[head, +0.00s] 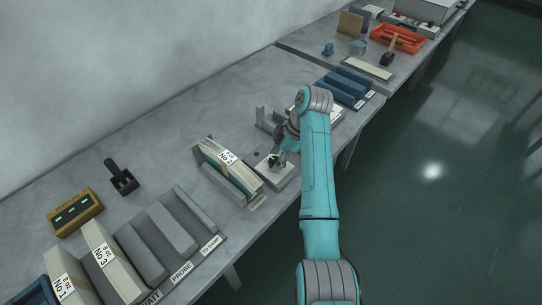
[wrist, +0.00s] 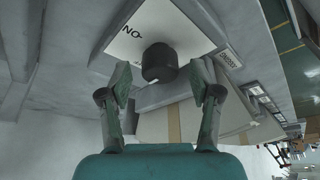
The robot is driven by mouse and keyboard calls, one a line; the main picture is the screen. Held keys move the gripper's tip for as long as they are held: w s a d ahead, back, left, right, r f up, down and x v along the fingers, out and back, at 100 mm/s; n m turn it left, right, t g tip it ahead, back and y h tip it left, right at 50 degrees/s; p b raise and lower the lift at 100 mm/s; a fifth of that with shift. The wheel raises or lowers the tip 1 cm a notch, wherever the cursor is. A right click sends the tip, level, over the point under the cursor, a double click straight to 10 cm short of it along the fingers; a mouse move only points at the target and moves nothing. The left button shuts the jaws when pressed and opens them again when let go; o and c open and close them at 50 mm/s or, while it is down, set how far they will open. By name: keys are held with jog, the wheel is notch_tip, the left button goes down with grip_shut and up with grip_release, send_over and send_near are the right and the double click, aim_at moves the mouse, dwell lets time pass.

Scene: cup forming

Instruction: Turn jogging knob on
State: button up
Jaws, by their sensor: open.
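The jogging knob (wrist: 159,63) is a dark round cylinder standing up from a white panel (wrist: 128,45) in the wrist view. Black lettering that looks like "NO-" is printed on the panel to the left of the knob. My gripper (wrist: 158,76) is open, with one finger on each side of the knob and visible gaps between the fingers and it. In the head view my gripper (head: 274,158) is low over a pale box (head: 283,177) on the bench. The knob is too small and covered to make out there.
A holder with a paper stack (head: 226,160) stands just left of my gripper. Grey trays (head: 170,228), a yellow box with green displays (head: 75,212) and a dark handled tool (head: 122,178) lie nearer left. Blue trays (head: 345,86) and an orange tray (head: 398,38) are farther along.

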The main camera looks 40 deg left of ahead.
jog(key=shift+f, duration=0.1)
jog(key=c, duration=1.1)
jog(key=shift+m, duration=0.4)
jog(key=m+t, duration=0.1)
jog(key=m, duration=0.2)
jog(key=shift+s+m+y, duration=0.15)
jog(key=shift+m+y, duration=0.15)
jog(key=shift+y, duration=0.1)
jog(key=m+t, duration=0.2)
jog(key=m, duration=0.2)
jog(key=shift+s+m, duration=0.1)
jog(key=shift+m, duration=0.2)
jog(key=m+t, duration=0.1)
jog(key=m, duration=0.3)
jog(key=shift+t, duration=0.4)
jog(key=shift+s+m+t+h, duration=0.1)
jog(key=shift+m+t+h, duration=0.25)
jog(key=shift+m, duration=0.9)
jog(key=shift+m+t+h, duration=0.35)
jog(key=shift+m, duration=0.9)
